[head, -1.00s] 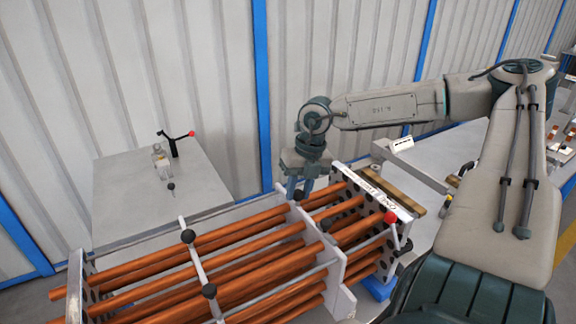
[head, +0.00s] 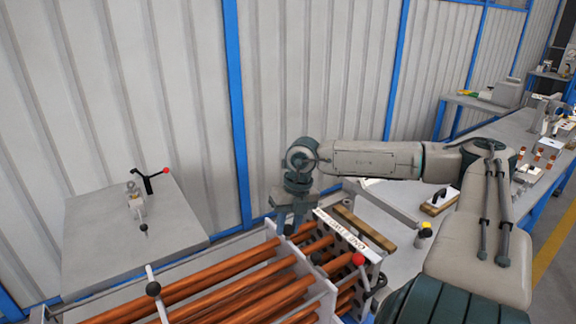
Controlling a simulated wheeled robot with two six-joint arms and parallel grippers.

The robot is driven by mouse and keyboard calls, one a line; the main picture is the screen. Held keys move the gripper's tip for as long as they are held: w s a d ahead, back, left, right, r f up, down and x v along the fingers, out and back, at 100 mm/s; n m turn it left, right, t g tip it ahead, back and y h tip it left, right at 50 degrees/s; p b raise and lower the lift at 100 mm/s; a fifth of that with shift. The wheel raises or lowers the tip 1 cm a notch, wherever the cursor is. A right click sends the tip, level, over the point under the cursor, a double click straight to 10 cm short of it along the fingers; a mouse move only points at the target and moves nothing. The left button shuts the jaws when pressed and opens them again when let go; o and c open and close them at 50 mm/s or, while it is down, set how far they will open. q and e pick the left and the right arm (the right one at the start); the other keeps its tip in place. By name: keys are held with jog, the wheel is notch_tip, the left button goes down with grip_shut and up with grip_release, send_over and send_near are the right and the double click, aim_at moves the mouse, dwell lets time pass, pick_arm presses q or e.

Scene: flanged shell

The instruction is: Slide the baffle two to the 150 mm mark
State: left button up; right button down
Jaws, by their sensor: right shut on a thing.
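My right gripper (head: 285,226) points down at the far side of the tube bundle. It is shut on the far upper end of a pale upright plate (head: 308,268), apparently a baffle, which stands across the copper tubes (head: 215,280). The fingers partly hide the gripped spot. The plate stands a short way left of the labelled end plate (head: 345,234). I cannot read a number on the plate, and no 150 mm mark is legible. My left gripper is not in view.
A grey table (head: 100,250) with a small clamp (head: 137,203) is at left. A wooden bar (head: 365,228) lies behind the end plate.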

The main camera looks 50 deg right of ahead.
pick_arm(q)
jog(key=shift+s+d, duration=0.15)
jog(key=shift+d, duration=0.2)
pick_arm(e)
jog(key=shift+d+r, duration=0.1)
jog(key=shift+d, duration=0.2)
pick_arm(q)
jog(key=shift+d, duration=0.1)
pick_arm(e)
jog(key=shift+d, duration=0.1)
jog(key=c, duration=1.1)
grip_release()
jog(key=shift+c, duration=0.2)
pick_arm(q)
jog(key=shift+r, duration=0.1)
pick_arm(e)
jog(key=shift+o, duration=0.2)
jog(key=shift+s+d, duration=0.2)
